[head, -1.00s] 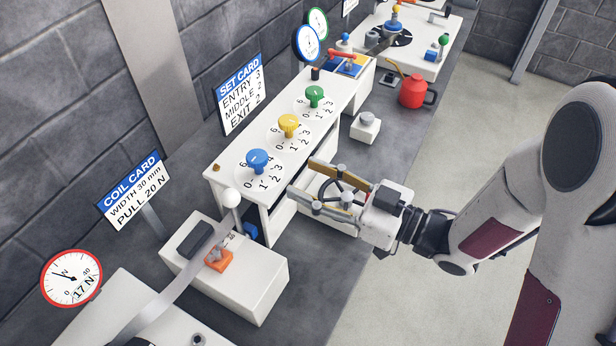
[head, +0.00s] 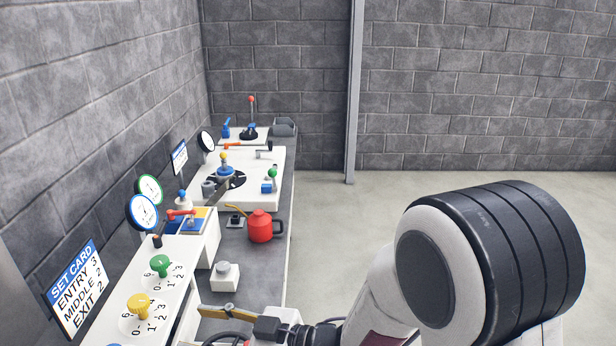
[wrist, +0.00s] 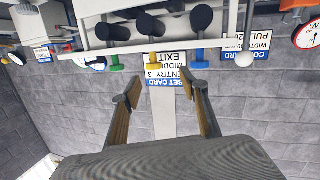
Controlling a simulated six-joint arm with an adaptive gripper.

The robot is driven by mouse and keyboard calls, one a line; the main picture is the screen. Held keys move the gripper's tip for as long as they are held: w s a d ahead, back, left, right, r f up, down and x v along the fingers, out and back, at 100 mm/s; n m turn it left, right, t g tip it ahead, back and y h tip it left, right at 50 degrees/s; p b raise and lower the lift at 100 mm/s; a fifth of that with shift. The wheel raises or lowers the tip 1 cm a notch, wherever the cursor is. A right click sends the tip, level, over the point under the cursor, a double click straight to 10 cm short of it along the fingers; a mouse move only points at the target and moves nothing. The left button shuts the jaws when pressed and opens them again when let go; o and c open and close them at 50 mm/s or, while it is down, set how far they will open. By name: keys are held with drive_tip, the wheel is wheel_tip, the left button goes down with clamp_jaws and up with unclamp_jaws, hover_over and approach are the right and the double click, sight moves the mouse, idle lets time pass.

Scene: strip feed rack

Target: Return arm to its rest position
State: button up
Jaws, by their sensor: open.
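My gripper (head: 205,325) is at the bottom edge of the head view, beside the white dial cabinet (head: 172,290), and partly cut off. In the wrist view my gripper (wrist: 164,88) has its two fingers spread wide with nothing between them. My arm runs from the gripper to the lower right of the head view, with a large dark-banded joint in front. The wrist view is upside down and shows the cabinet's front edge, the knobs and the wall beyond the fingers.
Green (head: 160,264) and yellow (head: 140,304) knobs stand on the cabinet. A small white block (head: 224,276) and red can (head: 262,226) are on the bench beyond my gripper. The set card (head: 77,290) is at left. Open floor (head: 330,240) lies right of the bench.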

drive_tip(key=w+d+r+m+t+h, duration=0.3)
drive_tip(key=w+d+h, duration=0.2)
drive_tip(key=d, duration=0.5)
drive_tip(key=w+d+r+m+t+h, duration=0.2)
drive_tip(key=w+d+m+t+h, duration=0.25)
drive_tip(key=d, duration=0.55)
drive_tip(key=s+d+r+m+g+h, duration=0.15)
drive_tip(key=s+d+m+h, duration=0.3)
drive_tip(key=d, duration=0.65)
drive_tip(key=s+d+m+g, duration=0.2)
drive_tip(key=s, duration=0.8)
drive_tip(key=s+d+m+g+h, duration=0.1)
drive_tip(key=s+d+m+g, duration=0.1)
drive_tip(key=s, duration=0.8)
drive_tip(key=shift+s+d+f+m+g, duration=0.2)
drive_tip(key=shift+s+f+m+g, duration=0.1)
drive_tip(key=shift+w, duration=0.1)
